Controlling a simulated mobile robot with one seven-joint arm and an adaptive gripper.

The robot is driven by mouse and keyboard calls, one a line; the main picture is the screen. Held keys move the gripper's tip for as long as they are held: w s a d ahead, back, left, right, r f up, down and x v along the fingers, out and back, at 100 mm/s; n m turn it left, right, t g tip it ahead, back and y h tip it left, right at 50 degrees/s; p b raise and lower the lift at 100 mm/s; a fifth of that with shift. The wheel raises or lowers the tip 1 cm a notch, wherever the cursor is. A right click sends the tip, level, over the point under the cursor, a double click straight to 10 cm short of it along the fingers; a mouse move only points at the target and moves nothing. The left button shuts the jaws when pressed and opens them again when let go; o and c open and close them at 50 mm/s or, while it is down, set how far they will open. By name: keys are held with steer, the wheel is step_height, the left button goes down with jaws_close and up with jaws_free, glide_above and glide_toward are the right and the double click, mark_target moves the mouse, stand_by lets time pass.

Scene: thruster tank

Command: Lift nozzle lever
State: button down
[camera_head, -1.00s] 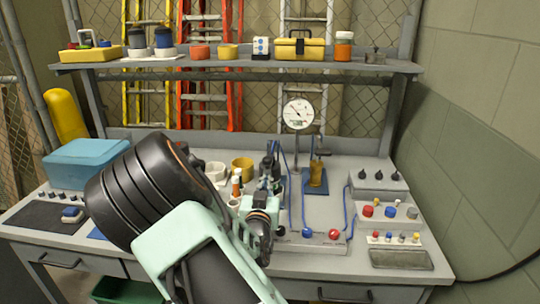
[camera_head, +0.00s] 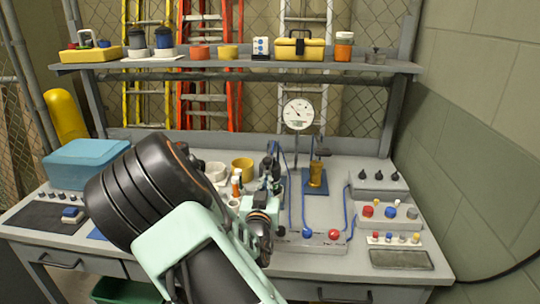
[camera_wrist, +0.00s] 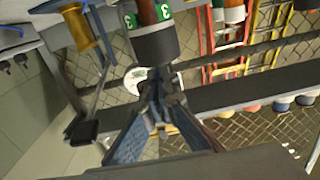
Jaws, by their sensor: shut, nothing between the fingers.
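A brass cylinder on a blue base (camera_head: 316,178) stands on the bench below the round gauge. A small dark part shows at its top, but I cannot tell whether it is the nozzle lever. The brass cylinder also shows at the upper left of the wrist view (camera_wrist: 78,28). My gripper (camera_head: 271,150) is left of it in the head view, apart from it. In the wrist view the fingers (camera_wrist: 160,103) meet at their tips with nothing between them. A dark cylinder with a green numbered band (camera_wrist: 152,32) is beyond the fingertips. My arm hides part of the bench.
The round gauge (camera_head: 298,114) stands behind the brass cylinder. Blue hoses (camera_head: 290,208) run close by. White and yellow cups (camera_head: 242,167) stand left of my gripper. Knob boxes (camera_head: 378,184) are at right. A shelf (camera_head: 230,63) crosses above.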

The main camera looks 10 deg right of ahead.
mark_target(267, 165)
steer(key=shift+w+d+r+p, duration=0.15)
steer(key=shift+r+p, duration=1.1)
steer(key=shift+r, duration=0.9)
steer(key=r+p, duration=0.1)
steer(key=r, duration=0.1)
steer(key=w+r+p, duration=0.1)
steer(key=r, duration=0.1)
steer(key=shift+d, duration=0.1)
steer(key=w+d+r, duration=0.2)
steer(key=w+r, duration=0.3)
steer(key=w, duration=0.2)
steer(key=w+d+r, duration=0.3)
steer(key=w+r, duration=0.3)
steer(key=w, duration=0.2)
steer(key=shift+w+r+p, duration=0.3)
steer(key=shift+p, duration=0.15)
steer(key=b+v, duration=0.2)
steer(key=v, duration=0.5)
